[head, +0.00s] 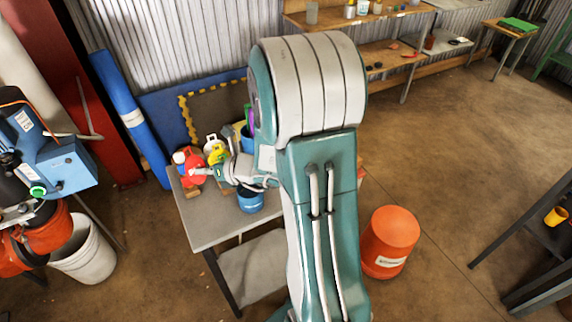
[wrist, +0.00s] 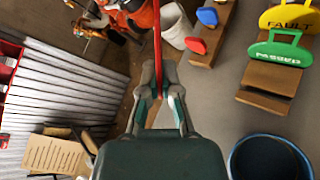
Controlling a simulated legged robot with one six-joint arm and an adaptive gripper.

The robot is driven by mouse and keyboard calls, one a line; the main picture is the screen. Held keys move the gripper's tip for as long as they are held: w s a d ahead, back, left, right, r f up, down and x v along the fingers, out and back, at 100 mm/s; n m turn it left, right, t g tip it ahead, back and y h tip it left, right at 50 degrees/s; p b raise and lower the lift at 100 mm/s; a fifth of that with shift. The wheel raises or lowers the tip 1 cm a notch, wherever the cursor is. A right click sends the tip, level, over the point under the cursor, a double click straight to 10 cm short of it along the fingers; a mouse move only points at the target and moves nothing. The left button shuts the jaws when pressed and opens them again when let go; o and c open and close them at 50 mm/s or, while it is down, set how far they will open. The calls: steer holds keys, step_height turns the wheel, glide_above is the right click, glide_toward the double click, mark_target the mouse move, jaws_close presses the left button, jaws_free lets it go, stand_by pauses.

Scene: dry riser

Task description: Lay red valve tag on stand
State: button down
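The red valve tag (wrist: 157,35) shows edge-on in the wrist view as a thin red strip running up from between my fingertips. My gripper (wrist: 160,88) is shut on it. In the head view the red tag (head: 194,170) is at the left end of my gripper (head: 212,174), over the grey table. A wooden stand (wrist: 212,42) with a blue piece (wrist: 207,16) and a red piece (wrist: 196,45) lies to the right of the held tag in the wrist view. I cannot tell whether the tag touches any stand.
A yellow FAULT tag (wrist: 286,18) and a green PASSED tag (wrist: 277,52) stand in wooden blocks on the table (head: 207,227). A blue round container (wrist: 270,157) is close to my gripper. An orange bucket (head: 390,242) stands on the floor to the right.

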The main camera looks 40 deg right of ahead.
steer(key=s+d+f+m+g+h, duration=0.1)
steer(key=s+d+m+g+h, duration=0.1)
steer(key=s+d+m, duration=0.6)
steer(key=s+d+f+m+g+h, duration=0.1)
steer(key=s+d+m+g+h, duration=0.15)
steer(key=d+m, duration=0.5)
steer(key=shift+n, duration=0.75)
steer(key=f, duration=0.1)
steer(key=d+f, duration=0.1)
steer(key=f, duration=0.1)
steer(key=d+f, duration=0.1)
steer(key=f, duration=0.1)
steer(key=shift+s+f, duration=0.15)
steer(key=shift+s, duration=0.15)
steer(key=shift+f, duration=1.1)
steer(key=c, duration=0.7)
jaws_free()
